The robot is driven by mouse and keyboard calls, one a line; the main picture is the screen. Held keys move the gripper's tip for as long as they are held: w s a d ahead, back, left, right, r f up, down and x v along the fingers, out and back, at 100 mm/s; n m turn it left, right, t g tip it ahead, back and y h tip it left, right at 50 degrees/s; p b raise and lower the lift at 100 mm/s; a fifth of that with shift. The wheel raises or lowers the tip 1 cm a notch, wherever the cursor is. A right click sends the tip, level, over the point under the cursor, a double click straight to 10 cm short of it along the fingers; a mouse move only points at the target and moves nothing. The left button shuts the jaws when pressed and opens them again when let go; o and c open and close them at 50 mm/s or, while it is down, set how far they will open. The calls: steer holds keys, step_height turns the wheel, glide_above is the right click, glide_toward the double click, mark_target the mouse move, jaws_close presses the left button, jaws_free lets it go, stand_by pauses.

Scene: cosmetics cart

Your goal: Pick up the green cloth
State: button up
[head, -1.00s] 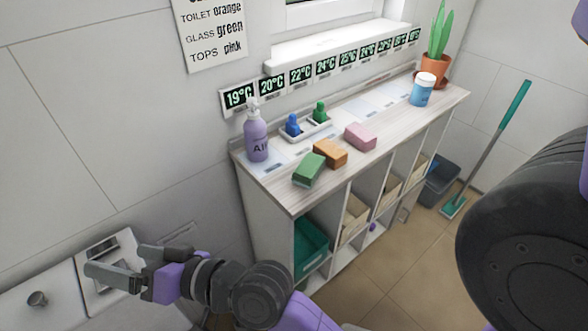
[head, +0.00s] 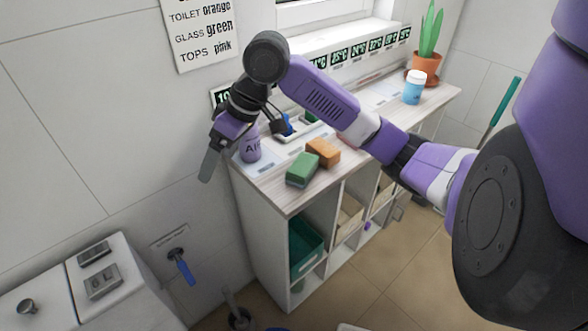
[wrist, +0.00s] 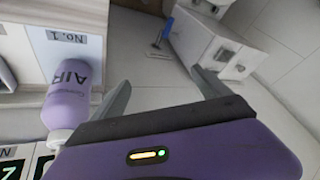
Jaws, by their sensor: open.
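The green cloth (head: 302,169), a folded block, lies at the front left of the shelf top in the head view. An orange cloth (head: 323,153) lies next to it on the right. My gripper (head: 209,163) hangs at the left end of the shelf, beside the purple AIR bottle (head: 251,150) and left of the green cloth, apart from it. In the wrist view my gripper (wrist: 161,80) is open with nothing between its fingers. The AIR bottle (wrist: 66,107) stands left of the fingers there. The green cloth does not show in the wrist view.
The shelf top (head: 277,196) has bare room in front of the green cloth. A blue-white tub (head: 414,88) and potted plant (head: 428,55) stand at its far right. A toilet cistern (head: 100,300) is at lower left. My arm covers part of the shelf top.

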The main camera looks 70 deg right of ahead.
mark_target(302, 163)
steer(key=s+d+g, duration=0.1)
steer(key=s+d, duration=0.2)
steer(key=s, duration=0.2)
steer(key=s+d+m+g+h, duration=0.1)
steer(key=s+d+g, duration=0.1)
steer(key=s+d, duration=0.2)
steer(key=s+d+g+h, duration=0.1)
steer(key=s+d+g, duration=0.1)
steer(key=s+d, duration=0.2)
steer(key=shift+s+r+m, duration=0.1)
steer(key=shift+s+m, duration=0.2)
steer(key=shift+s, duration=0.5)
steer(key=shift+s+d+f, duration=0.1)
steer(key=shift+s+f, duration=0.15)
steer(key=shift+f, duration=3.55)
steer(key=c, duration=1.2)
steer(key=shift+o, duration=0.2)
steer(key=shift+r, duration=0.1)
step_height(302, 163, up, 20)
steer(key=p, duration=0.1)
